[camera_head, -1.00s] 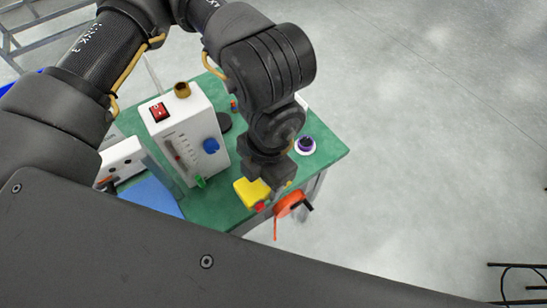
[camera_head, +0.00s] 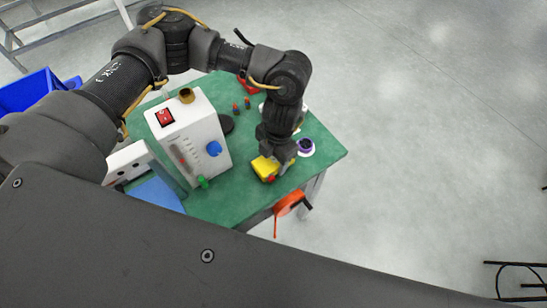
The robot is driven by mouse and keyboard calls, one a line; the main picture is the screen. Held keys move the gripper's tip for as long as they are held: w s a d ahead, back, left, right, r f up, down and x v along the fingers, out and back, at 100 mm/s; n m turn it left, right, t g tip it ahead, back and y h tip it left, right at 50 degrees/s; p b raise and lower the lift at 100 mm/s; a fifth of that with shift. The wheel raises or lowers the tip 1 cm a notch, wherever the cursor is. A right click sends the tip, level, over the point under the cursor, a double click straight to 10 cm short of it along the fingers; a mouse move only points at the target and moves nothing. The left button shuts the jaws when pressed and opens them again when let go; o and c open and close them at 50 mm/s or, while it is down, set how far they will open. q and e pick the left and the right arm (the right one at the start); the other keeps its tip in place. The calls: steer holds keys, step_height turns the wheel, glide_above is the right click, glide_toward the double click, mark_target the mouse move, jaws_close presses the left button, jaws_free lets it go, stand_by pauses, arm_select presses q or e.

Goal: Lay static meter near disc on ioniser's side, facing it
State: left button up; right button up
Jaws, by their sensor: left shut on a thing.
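My left gripper (camera_head: 276,154) is shut on a small yellow block with a red part, which I take to be the static meter (camera_head: 264,168). It is over the right part of the green table; I cannot tell whether the block touches the top. A black disc (camera_head: 227,124) lies on the table, behind and to the left of the block. A white box (camera_head: 194,140) with a red switch, a blue knob and a brass-coloured top fitting stands left of the disc. I cannot tell whether this box is the ioniser. My right gripper is out of view.
An orange reel (camera_head: 288,203) hangs at the front edge. A blue bin (camera_head: 29,91) stands far left.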

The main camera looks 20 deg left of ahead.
arm_select(q)
steer(key=shift+f, duration=0.6)
steer(key=shift+f, duration=0.2)
steer(key=o, duration=1.1)
steer(key=shift+c, duration=0.2)
steer(key=shift+r, duration=0.1)
steer(key=shift+r, duration=0.15)
step_height(320, 180, up, 12)
steer(key=w+b, duration=0.1)
steer(key=b, duration=0.1)
steer(key=shift+d, duration=0.45)
